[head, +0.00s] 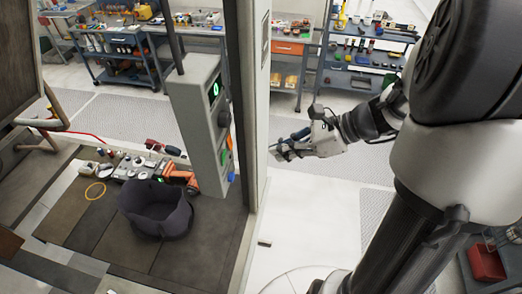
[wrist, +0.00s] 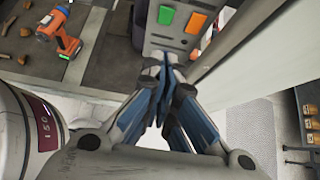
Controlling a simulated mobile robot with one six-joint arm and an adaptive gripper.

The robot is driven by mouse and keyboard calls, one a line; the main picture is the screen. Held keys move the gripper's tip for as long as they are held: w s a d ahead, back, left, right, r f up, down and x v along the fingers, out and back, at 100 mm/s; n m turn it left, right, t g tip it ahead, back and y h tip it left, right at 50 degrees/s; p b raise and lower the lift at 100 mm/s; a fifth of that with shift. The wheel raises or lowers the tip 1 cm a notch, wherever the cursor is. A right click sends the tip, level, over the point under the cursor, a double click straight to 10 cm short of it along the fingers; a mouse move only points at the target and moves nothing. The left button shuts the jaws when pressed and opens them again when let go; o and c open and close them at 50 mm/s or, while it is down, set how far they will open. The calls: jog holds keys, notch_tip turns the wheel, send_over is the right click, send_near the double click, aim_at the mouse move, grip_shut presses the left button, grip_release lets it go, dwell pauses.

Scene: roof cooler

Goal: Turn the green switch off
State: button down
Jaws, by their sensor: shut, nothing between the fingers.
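A grey control box (head: 196,122) hangs upright on a post, left of my gripper in the head view. The green switch (head: 224,157) is small on its narrow face. In the wrist view the green switch (wrist: 166,15) shows at the top edge, beside an orange switch (wrist: 197,22). I cannot tell which way it is set. My gripper (head: 272,151) is shut and empty, to the right of the box with a visible gap.
A tall post and panel edge (head: 256,100) stands between box and gripper in the head view. A dark fabric bin (head: 155,215), an orange drill (wrist: 62,30) and other tools lie on the brown surface below. Shelves (head: 365,60) stand behind.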

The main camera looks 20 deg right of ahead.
aim_at(224, 159)
jog(key=w+a+r+x, duration=0.1)
jog(key=r+x, duration=0.1)
jog(key=x, duration=1)
jog(key=shift+a, duration=0.2)
jog(key=shift+r, duration=0.15)
jog(key=shift+w+a+r+p, duration=0.2)
jog(key=shift+a+r+p, duration=0.15)
jog(key=shift+a, duration=0.05)
jog(key=shift+f, duration=0.1)
